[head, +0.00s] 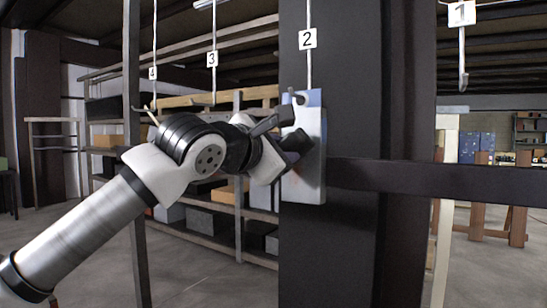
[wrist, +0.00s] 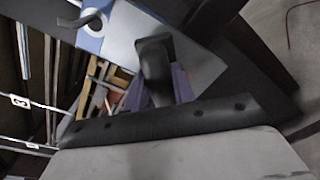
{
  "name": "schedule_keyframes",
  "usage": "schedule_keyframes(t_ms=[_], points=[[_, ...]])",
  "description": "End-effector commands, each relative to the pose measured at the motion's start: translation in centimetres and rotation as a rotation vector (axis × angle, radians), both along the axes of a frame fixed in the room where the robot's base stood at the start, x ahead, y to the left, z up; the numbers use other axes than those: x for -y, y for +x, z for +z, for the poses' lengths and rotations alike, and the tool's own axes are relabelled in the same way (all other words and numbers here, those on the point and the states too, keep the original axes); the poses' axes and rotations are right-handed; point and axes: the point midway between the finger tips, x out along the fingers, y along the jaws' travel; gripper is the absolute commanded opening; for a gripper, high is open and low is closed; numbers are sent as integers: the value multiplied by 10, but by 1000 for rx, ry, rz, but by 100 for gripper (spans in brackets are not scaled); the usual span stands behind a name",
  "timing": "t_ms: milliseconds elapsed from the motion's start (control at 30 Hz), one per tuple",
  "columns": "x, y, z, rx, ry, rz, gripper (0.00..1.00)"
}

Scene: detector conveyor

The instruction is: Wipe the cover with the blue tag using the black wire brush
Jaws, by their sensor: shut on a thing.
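The cover (head: 308,183) is a pale, upright panel with a blue area at its top, hanging from the hook marked 2. In the wrist view the cover (wrist: 125,32) is tilted, and its blue corner shows a round hole with the hook end. My gripper (head: 287,130) is at the left side of the cover's face, shut on a dark thing, which I take to be the black wire brush. In the wrist view a black shape (wrist: 155,65) overlaps the cover; contact cannot be told.
A wide dark post (head: 360,100) stands behind the cover, with a dark beam (head: 450,180) running right. Empty hooks marked 3 (head: 212,60), 4 (head: 152,73) and 1 (head: 462,50) hang to the sides. Shelves with boxes (head: 210,220) stand behind my arm.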

Motion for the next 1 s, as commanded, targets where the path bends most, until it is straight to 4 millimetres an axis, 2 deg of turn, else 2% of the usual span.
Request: schedule_keyframes(t_ms=[600, 1000], points=[[31, -24, 1, 0, 1, -3, 7], [32, -21, 22, 0, -1, -2, 7]])
